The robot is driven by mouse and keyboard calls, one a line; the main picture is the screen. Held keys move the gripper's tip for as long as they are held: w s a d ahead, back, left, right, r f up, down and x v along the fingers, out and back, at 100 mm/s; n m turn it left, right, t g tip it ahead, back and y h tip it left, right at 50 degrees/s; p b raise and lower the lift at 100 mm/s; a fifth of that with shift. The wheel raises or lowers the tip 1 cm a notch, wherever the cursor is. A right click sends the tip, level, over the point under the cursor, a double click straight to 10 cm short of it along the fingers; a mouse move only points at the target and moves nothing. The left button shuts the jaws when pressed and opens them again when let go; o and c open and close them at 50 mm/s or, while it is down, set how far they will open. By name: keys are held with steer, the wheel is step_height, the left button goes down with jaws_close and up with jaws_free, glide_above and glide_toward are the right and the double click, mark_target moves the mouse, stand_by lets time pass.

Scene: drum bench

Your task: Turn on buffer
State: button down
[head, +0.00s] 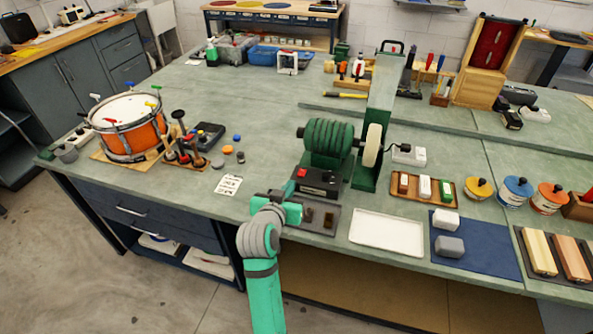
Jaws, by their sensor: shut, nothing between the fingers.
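The buffer (328,138) stands on the bench right of centre. It has a ribbed green motor body and a pale round wheel (373,146) on its right side. A black control box (322,181) sits at its front, with a red switch (302,173) on the left and a dark knob (326,177) on the right. My gripper (290,188) is shut and empty, just in front and left of the red switch. I cannot tell whether it touches the box. Whether the wheel is spinning cannot be seen.
Dark pieces lie on a grey plate (312,226) beside my gripper. A white tray (387,245) and a wooden tray of bars (399,200) lie to the right. An orange drum (130,128) and mallets stand to the left. A paper card (229,184) lies on clear bench.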

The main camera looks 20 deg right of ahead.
steer(key=shift+w+d+r+m, duration=0.2)
steer(key=shift+w+r, duration=0.3)
steer(key=shift+r, duration=0.15)
steer(key=shift+w+d+r+m, duration=0.2)
steer(key=shift+w+r, duration=0.25)
steer(key=shift+r, duration=0.15)
glide_above(298, 182)
steer(key=f, duration=0.3)
steer(key=shift+w+d+f, duration=0.25)
steer(key=shift+w+f, duration=0.05)
steer(key=shift+w, duration=0.05)
steer(key=f, duration=0.3)
steer(key=shift+s+a+f, duration=0.1)
steer(key=shift+s, duration=0.1)
steer(key=shift+a+f, duration=0.1)
steer(key=shift+f, duration=0.3)
